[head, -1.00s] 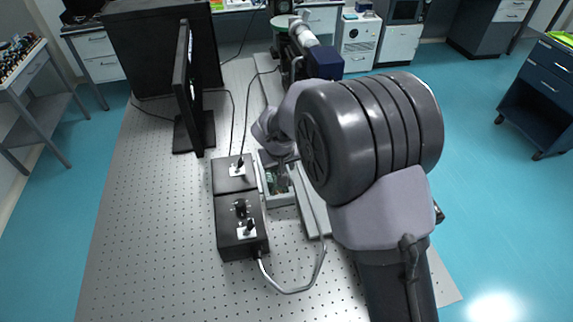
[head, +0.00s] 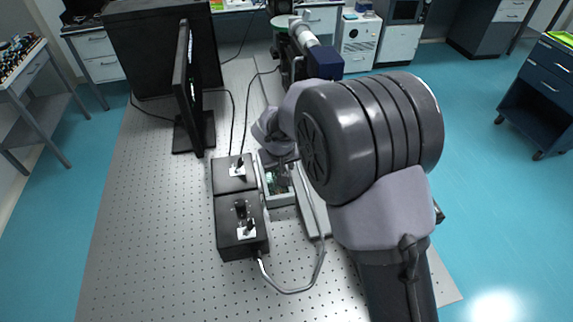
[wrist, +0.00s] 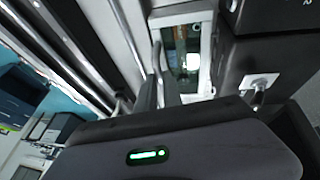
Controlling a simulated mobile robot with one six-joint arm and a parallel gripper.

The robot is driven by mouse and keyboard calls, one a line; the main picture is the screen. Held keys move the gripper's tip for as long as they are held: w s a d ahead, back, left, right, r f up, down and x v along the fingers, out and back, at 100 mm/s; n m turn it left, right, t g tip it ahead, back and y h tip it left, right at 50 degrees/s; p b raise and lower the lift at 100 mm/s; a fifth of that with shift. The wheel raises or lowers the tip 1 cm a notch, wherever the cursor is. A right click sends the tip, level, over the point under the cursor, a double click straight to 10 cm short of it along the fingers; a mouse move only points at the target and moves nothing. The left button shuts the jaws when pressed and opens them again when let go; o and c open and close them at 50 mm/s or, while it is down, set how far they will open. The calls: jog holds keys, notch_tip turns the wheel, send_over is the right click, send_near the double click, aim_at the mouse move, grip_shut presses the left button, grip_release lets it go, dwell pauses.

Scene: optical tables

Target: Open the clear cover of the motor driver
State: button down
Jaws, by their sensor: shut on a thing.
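The motor driver (head: 281,199) is a pale open-topped box with a green circuit board inside, beside the black control boxes. It also shows in the wrist view (wrist: 205,72), where its board is seen through the top. My gripper (head: 284,163) is over the far end of the driver, partly hidden by my own arm. In the wrist view my gripper (wrist: 163,72) is at the driver's side, shut on what seems to be the edge of the clear cover. The cover is see-through and its exact tilt is hard to tell.
Two black control boxes with switches (head: 228,217) stand directly left of the driver. A grey cable (head: 290,291) loops in front. A long rail (head: 316,222) lies to the right. A monitor (head: 186,90) stands further back left. The perforated table (head: 150,230) is clear at left.

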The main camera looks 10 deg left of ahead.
jog(key=shift+a, duration=0.1)
dwell(0.4)
jog(key=b, duration=0.1)
jog(key=a+h+b, duration=0.1)
jog(key=b, duration=0.1)
jog(key=shift+s+r+t, duration=0.2)
jog(key=shift+s+t, duration=0.05)
jog(key=shift+t, duration=0.05)
jog(key=shift+s+a+r+n+t+h+b, duration=0.3)
jog(key=shift+a+r+h+b, duration=0.1)
jog(key=shift+h+b, duration=0.15)
jog(key=shift+s+a+r+n+t+h+b, duration=0.2)
jog(key=shift+a+r+t+h+b, duration=0.15)
jog(key=shift+h, duration=0.3)
jog(key=shift+s+a+r+n+t+h+p, duration=0.2)
jog(key=shift+a+r+t+h, duration=0.15)
jog(key=shift+a+h, duration=0.2)
jog(key=shift+s+a+r+n+t+h+p, duration=0.1)
jog(key=shift+s+a+r+t+h, duration=0.15)
jog(key=shift+a+h, duration=0.25)
jog(key=a, duration=0.1)
jog(key=s+a+t+h+p, duration=0.1)
jog(key=a+h, duration=0.1)
jog(key=shift+s+a, duration=0.15)
jog(key=shift+s, duration=0.25)
jog(key=shift+s+a+f, duration=0.45)
jog(key=shift+s+a, duration=0.05)
jog(key=shift+a, duration=0.25)
